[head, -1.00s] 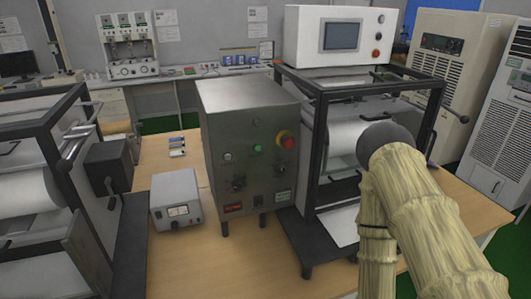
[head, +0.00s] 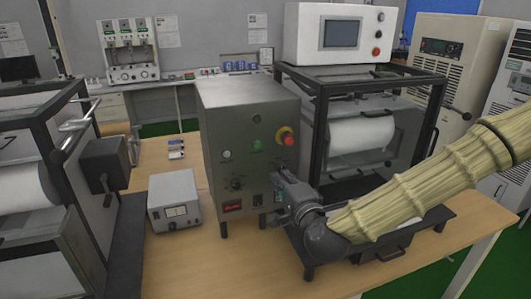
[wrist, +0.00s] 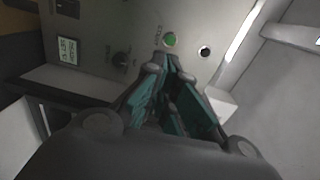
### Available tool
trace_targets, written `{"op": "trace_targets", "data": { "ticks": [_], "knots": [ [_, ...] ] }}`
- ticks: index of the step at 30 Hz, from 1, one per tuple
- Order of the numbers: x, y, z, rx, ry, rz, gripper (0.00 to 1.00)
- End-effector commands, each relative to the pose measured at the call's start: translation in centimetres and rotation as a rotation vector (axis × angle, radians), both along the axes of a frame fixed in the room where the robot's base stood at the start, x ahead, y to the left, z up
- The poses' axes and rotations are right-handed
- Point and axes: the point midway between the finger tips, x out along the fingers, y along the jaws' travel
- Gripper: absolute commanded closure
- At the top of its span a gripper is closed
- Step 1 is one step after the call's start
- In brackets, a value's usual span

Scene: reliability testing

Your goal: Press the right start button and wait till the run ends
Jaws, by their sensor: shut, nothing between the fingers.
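A grey metal control box (head: 245,103) stands mid-table in the head view. Its front has a green button (head: 257,145), a red mushroom button (head: 288,139) on a yellow ring and a pale round button (head: 226,155). My gripper (head: 281,187) is shut and empty, at the lower right of this front, below the green button. In the wrist view my fingertips (wrist: 171,66) point at a panel, just below a green button (wrist: 169,39), with a dark round button (wrist: 205,51) to the right. I cannot tell whether the fingertips touch the panel.
A black-framed roller machine (head: 321,130) stands right of the box, carrying a white screen unit (head: 309,32). A small grey meter box (head: 175,207) is left of the control box, and another roller machine (head: 63,125) is further left. Bare table lies in front of the meter.

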Motion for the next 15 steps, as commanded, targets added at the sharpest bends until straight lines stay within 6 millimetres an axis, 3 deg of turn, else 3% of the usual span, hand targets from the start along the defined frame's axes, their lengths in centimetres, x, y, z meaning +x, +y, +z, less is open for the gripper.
{"op": "trace_targets", "data": {
  "ticks": [3,15],
  "knots": [
    [0.22,-0.17,1.45,0.030,-0.023,-0.010,1.00],
    [0.57,-0.05,1.48,0.029,-0.021,-0.010,1.00]
  ]
}}
